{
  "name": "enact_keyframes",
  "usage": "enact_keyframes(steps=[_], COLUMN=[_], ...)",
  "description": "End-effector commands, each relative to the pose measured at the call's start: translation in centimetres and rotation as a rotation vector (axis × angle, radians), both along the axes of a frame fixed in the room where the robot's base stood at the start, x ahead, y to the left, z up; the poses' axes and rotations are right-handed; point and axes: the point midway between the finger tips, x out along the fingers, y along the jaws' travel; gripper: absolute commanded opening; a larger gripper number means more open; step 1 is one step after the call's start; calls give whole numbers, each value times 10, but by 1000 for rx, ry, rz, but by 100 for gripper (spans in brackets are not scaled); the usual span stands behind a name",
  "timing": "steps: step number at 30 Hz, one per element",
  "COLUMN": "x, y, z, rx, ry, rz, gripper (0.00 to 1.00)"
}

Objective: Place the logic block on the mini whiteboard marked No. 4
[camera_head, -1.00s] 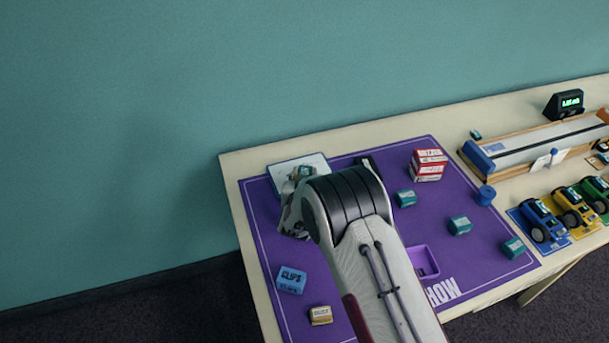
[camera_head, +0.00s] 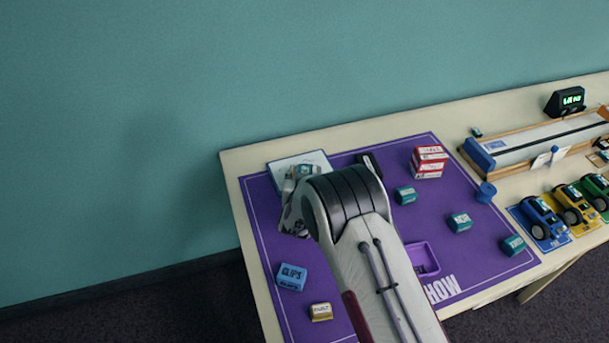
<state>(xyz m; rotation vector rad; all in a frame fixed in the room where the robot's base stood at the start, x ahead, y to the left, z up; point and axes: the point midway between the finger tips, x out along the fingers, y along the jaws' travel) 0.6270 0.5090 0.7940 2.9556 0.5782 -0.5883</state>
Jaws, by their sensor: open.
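A mini whiteboard (camera_head: 319,159) lies at the back left of the purple mat; its number cannot be read. My gripper (camera_head: 291,184) is open over its front part, mostly hidden behind my own arm. A small teal patch, possibly a block, shows beside the fingers over the board; I cannot tell whether it rests there or touches them. Similar teal blocks lie on the mat: one (camera_head: 405,195) right of my arm, one (camera_head: 460,222) further right and one (camera_head: 513,245) near the right edge. I cannot tell which is the logic block.
Toy cars (camera_head: 542,222) and a track (camera_head: 545,140) stand right.

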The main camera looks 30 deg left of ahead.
Motion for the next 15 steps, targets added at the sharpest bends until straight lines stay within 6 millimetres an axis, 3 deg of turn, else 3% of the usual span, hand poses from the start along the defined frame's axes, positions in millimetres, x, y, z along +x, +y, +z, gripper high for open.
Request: enact_keyframes(steps=[15], x=[-20], y=[-8], z=[12], rx=[-1], ry=[1], rz=[1], gripper=[47])
